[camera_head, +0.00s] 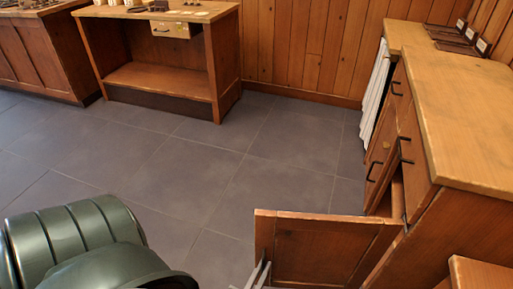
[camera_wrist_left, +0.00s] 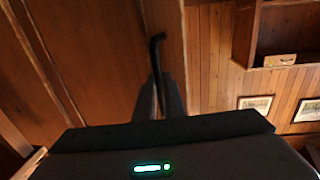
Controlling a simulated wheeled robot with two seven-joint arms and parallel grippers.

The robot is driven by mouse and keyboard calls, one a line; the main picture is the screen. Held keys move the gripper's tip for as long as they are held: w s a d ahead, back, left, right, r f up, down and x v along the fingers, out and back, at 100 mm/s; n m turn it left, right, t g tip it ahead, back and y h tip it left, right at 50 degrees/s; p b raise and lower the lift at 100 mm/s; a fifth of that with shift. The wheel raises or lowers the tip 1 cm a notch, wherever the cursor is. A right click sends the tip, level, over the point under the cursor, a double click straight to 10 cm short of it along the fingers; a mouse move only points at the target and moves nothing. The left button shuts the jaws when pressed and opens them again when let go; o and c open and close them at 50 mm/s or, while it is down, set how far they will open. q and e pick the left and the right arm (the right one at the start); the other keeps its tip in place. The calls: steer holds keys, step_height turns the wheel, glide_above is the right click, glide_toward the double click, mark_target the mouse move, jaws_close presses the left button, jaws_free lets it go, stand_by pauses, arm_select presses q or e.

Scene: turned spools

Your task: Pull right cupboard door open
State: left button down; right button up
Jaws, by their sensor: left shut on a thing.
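The right cupboard door (camera_head: 325,245) is a wooden panel that stands wide open. It juts left from the cupboard front at the bottom of the head view. My left gripper (camera_head: 258,276) shows only as light grey fingers at the bottom edge, by the door's free end. In the left wrist view its dark fingers (camera_wrist_left: 158,102) are shut on the lower part of a black bar handle (camera_wrist_left: 157,48), whose bent top sticks out above them. My right gripper is in neither view.
The cupboard's wooden worktop (camera_head: 465,110) runs along the right, with black-handled fronts below and a white cloth (camera_head: 376,92) beyond. A dark green ribbed form (camera_head: 75,235), perhaps a chair, fills the lower left. Grey tiled floor (camera_head: 215,165) is clear between. A workbench (camera_head: 160,77) stands behind.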

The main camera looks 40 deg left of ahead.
arm_select(q)
steer(key=shift+w+d, duration=0.15)
steer(key=shift+d, duration=0.1)
steer(key=c, duration=2.1)
jaws_free()
steer(key=shift+a, duration=0.1)
